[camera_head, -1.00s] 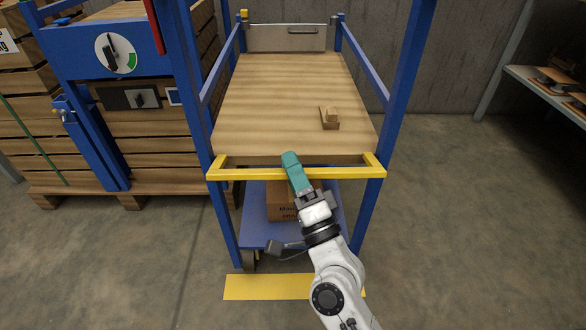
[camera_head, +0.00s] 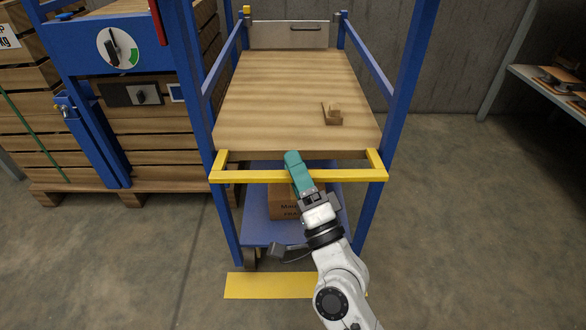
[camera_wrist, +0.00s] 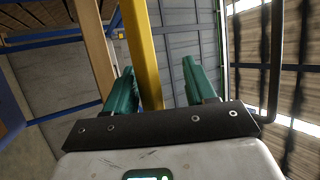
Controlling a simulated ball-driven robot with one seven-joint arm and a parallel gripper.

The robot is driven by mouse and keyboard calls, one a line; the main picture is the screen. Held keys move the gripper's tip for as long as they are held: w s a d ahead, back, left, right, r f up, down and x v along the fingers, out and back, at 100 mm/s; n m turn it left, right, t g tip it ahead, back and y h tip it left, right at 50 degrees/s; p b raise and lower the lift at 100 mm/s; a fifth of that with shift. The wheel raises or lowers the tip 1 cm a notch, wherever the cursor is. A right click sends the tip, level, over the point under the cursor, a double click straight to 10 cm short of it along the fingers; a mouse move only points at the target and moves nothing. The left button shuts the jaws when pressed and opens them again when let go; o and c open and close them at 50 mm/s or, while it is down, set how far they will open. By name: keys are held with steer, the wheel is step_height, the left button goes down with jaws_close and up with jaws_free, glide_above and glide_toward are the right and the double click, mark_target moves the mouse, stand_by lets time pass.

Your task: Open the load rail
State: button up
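The yellow load rail (camera_head: 250,176) runs across the front of the blue cart, just below the wooden deck edge, and looks closed. My gripper (camera_head: 292,158) reaches up from below, with its teal fingers across the rail near its middle. In the wrist view the rail (camera_wrist: 141,50) runs between the two fingers of my gripper (camera_wrist: 158,66), close to the left finger. A gap shows between the rail and the right finger, so the gripper is open and not clamped.
The wooden deck (camera_head: 285,95) carries a small wooden block piece (camera_head: 332,115). Blue posts (camera_head: 410,85) stand at both sides. A cardboard box (camera_head: 285,205) sits on the lower shelf. A yellow floor strip (camera_head: 265,286) lies in front. Wooden crates (camera_head: 165,130) stand left; the right floor is clear.

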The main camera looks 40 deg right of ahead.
steer(key=s+d+f+b, duration=0.2)
steer(key=s+f+b, duration=0.2)
steer(key=f, duration=0.6)
steer(key=shift+s+b, duration=0.3)
steer(key=shift+s, duration=0.1)
stand_by(0.4)
steer(key=shift+r, duration=0.1)
stand_by(0.4)
